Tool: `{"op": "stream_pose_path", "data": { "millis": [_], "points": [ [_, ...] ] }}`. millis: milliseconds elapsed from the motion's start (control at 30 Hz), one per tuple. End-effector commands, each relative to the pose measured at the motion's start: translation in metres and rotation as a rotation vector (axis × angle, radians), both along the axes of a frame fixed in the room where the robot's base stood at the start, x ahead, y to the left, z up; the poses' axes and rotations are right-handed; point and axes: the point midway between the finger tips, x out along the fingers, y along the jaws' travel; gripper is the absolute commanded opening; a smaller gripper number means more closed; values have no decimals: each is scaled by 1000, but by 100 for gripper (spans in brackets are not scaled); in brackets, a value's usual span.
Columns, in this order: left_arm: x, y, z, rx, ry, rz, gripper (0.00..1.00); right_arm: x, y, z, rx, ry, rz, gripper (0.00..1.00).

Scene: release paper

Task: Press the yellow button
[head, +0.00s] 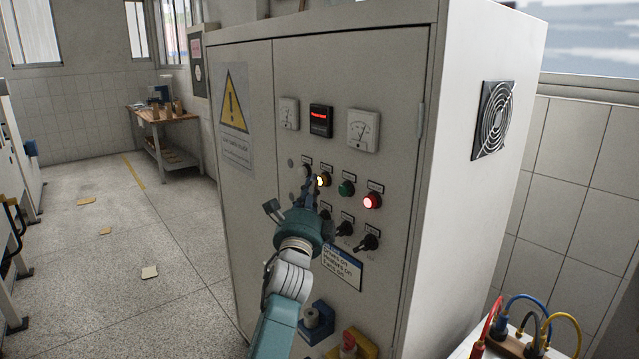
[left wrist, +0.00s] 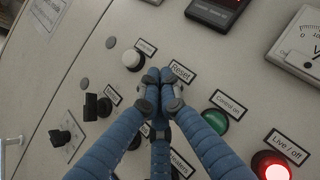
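The yellow button (head: 322,181) glows on the front of a grey control cabinet (head: 400,60), in a row with other buttons. My left gripper (head: 315,184) reaches up to it from below and partly covers it in the head view. In the left wrist view the blue fingers of this gripper (left wrist: 157,82) are drawn together, with nothing seen between them. Their tips lie just beside the "Reset" label (left wrist: 181,72) and hide the button there. I cannot tell whether the tips touch it. My right gripper is in neither view.
A green button (head: 346,188) and a lit red button (head: 372,201) sit right of the yellow one; a white button (left wrist: 132,60) is on its left. Black rotary switches (head: 367,242) are below. Coloured cables (head: 530,325) stand at the lower right.

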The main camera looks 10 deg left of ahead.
Motion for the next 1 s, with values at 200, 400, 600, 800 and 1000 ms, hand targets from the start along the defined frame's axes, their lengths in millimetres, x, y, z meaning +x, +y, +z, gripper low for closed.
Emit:
{"op": "stream_pose_path", "data": {
  "millis": [200, 400, 600, 800, 1000],
  "points": [
    [2, -2, -1, -1, 0, 0, 0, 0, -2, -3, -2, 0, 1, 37],
    [4, -3, 0, -1, -1, -1, 0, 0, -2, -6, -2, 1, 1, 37],
    [6, -5, 0, -1, -1, -1, 0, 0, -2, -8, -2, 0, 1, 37],
    [6, -5, 1, 0, -1, -2, 0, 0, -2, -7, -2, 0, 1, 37],
    [3, -3, 2, 0, -1, 0, 0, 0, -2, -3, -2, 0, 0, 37]
  ]
}}
